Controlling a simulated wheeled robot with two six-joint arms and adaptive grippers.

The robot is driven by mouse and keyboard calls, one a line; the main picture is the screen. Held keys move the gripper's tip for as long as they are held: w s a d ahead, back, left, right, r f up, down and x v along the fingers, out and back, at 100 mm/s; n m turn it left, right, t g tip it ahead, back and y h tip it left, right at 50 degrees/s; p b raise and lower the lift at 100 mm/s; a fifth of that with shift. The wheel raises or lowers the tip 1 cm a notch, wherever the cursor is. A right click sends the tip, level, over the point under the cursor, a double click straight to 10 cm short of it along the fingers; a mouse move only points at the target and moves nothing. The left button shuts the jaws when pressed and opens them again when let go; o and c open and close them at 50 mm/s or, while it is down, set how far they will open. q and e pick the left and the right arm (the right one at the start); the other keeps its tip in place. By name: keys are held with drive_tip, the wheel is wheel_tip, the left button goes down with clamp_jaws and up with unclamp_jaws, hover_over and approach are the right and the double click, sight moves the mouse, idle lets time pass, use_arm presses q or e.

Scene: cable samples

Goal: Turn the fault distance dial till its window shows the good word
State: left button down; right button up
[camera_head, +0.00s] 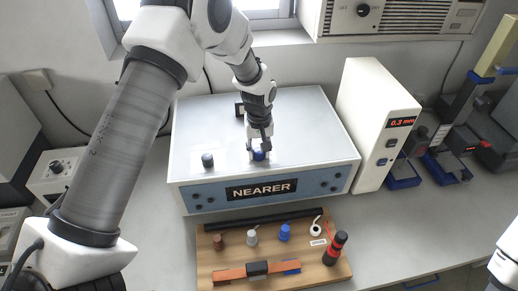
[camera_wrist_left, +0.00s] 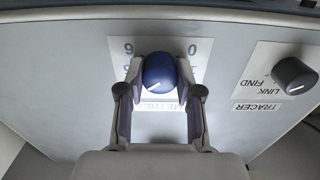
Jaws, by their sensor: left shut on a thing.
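The fault distance dial is a blue knob (camera_wrist_left: 159,73) with a white pointer line, on top of a grey box (camera_head: 215,120). Numbers and part of the word METRES show around it in the left wrist view. My left gripper (camera_wrist_left: 159,85) is shut on the knob, with a finger on each side; in the head view the gripper (camera_head: 259,152) stands over the knob and hides much of it. The window (camera_head: 261,189) on the box's blue front reads NEARER. My right gripper is not in view; only a bit of white arm shows at the lower right.
A dark tracer knob (camera_head: 207,160), marked LINK and FIND, sits left of the dial. A wooden board (camera_head: 210,275) with plugs, a cable sample and a red-black tool lies in front. A white instrument (camera_head: 372,120) reading 0.3 mm stands at right.

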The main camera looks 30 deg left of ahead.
sight(259, 150)
use_arm(q)
drive_tip(key=shift+n, duration=1.1)
drive_tip(key=c, duration=0.8)
unclamp_jaws()
drive_tip(key=shift+f, duration=0.1)
drive_tip(key=shift+o, duration=0.2)
wheel_tip(259, 150, up, 12)
drive_tip(key=shift+w+a, duration=0.1)
